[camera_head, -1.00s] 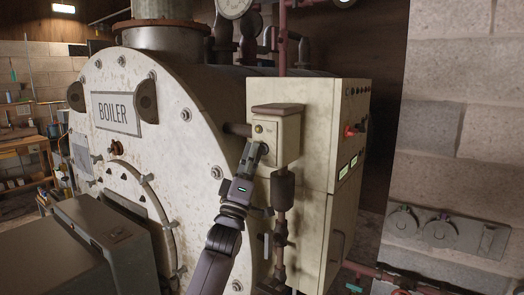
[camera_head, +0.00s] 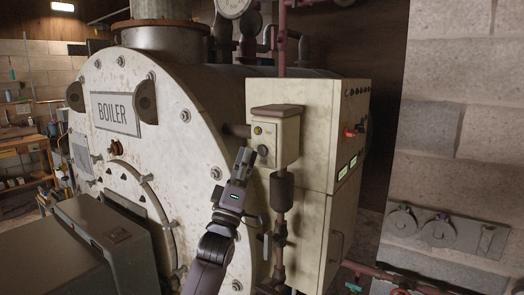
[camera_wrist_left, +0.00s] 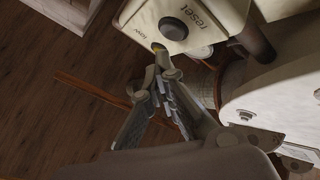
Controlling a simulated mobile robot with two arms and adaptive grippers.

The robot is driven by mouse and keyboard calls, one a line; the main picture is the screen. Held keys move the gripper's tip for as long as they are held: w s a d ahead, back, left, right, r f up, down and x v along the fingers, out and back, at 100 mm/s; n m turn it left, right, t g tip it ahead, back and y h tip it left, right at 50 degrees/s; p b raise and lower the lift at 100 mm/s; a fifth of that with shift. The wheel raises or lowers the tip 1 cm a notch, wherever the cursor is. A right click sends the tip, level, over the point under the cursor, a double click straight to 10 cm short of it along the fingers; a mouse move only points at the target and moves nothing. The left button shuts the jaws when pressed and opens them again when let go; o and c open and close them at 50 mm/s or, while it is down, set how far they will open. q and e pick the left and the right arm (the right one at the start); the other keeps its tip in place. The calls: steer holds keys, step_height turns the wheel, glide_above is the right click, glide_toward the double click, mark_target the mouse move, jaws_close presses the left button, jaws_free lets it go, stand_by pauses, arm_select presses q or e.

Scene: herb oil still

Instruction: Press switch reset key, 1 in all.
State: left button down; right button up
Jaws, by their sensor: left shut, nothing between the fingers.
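The switch box (camera_head: 286,138) is a cream housing with a brown cap, mounted on a pipe in front of the boiler's cabinet. In the left wrist view the key (camera_wrist_left: 173,28) shows as a black round button beside the word "reset". My left gripper (camera_head: 245,155) is shut and empty, just left of the key and apart from it. In the left wrist view its fingertips (camera_wrist_left: 164,64) lie near the lamp. My right gripper is not in view.
The boiler (camera_head: 165,180) with its "BOILER" plate fills the left and middle. The cabinet (camera_head: 320,120) stands behind the switch box, with a red knob on its side. A dark grey case (camera_head: 65,245) is at lower left. A block wall (camera_head: 460,110) stands at right.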

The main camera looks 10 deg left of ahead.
arm_select(q)
steer(key=s, duration=0.2)
steer(key=s+a+p, duration=0.1)
steer(key=s, duration=0.1)
steer(key=shift+a+r, duration=0.1)
steer(key=shift+a, duration=0.1)
stand_by(0.4)
